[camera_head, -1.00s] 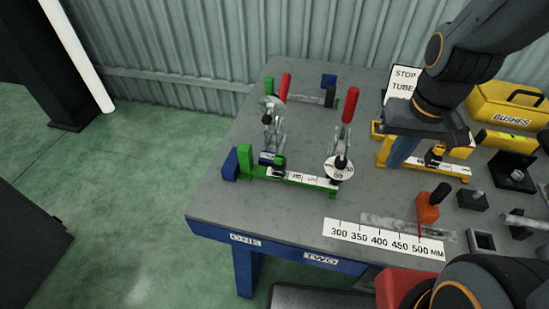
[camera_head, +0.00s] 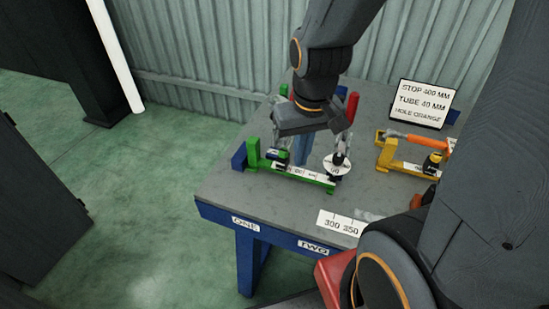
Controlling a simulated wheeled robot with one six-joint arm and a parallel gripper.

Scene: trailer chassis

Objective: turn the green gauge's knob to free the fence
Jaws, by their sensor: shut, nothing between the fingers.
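The green gauge (camera_head: 318,178) lies along the left front of the table, a green bar with a white scale strip and a raised green end at left. A small dark knob (camera_head: 282,154) sits on its fence (camera_head: 281,163) near the left end of the scale. My gripper (camera_head: 303,158) points down just behind the bar, a little right of the knob. Its blue fingers are shut and empty, and look apart from the knob. My wrist hides part of the fixtures behind; whether the fence is locked cannot be seen.
A white dial (camera_head: 337,165) with a black handle stands at the bar's right end, close to my fingers. A red handle (camera_head: 351,106) rises behind. A yellow gauge (camera_head: 404,160) and a sign (camera_head: 421,102) stand to the right. My arm covers the table's right side.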

